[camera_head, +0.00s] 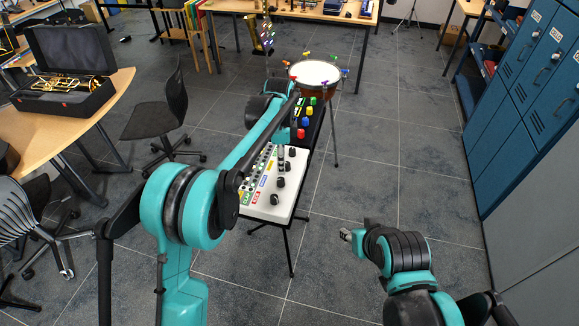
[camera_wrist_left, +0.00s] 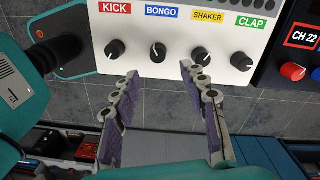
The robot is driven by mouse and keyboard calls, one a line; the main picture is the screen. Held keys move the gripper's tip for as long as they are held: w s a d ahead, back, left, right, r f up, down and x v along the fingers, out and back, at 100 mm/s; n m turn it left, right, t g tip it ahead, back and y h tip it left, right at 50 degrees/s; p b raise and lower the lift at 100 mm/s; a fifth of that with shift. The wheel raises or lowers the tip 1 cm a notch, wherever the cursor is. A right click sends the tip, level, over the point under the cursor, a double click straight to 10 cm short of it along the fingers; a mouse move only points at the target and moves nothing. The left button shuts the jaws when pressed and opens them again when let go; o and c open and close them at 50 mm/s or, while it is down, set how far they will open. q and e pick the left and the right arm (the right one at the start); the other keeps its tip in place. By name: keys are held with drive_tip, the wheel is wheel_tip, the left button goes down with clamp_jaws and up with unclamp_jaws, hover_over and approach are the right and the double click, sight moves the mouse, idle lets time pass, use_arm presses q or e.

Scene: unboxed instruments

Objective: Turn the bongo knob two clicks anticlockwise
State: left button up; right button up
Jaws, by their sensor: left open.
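The bongo knob (camera_wrist_left: 158,53) is a small black knob on a white panel (camera_wrist_left: 222,70), below the blue BONGO label (camera_wrist_left: 161,12) in the left wrist view. My left gripper (camera_wrist_left: 160,71) is open, its two purple-padded fingers pointing at the panel's edge. The fingertips are spread either side of the bongo knob's line, appear just below it in the picture, and hold nothing. Contact with the knob does not show. In the head view the white panel (camera_head: 260,209) lies beyond my left arm. My right gripper (camera_head: 350,236) is apart from it, its jaws too small to judge.
The kick knob (camera_wrist_left: 115,49), shaker knob (camera_wrist_left: 201,55) and clap knob (camera_wrist_left: 241,62) flank the bongo knob closely. A dark unit with coloured knobs (camera_head: 306,122) and a drum (camera_head: 315,73) stand behind the panel. Blue lockers (camera_head: 533,65) line the right; floor between is clear.

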sight(281, 179)
use_arm(q)
drive_tip(key=f+b, duration=0.1)
drive_tip(key=f, duration=0.2)
drive_tip(key=f+b, duration=0.1)
drive_tip(key=f, duration=0.3)
drive_tip(key=shift+s+f, duration=0.2)
drive_tip(key=shift+f, duration=0.1)
clamp_jaws()
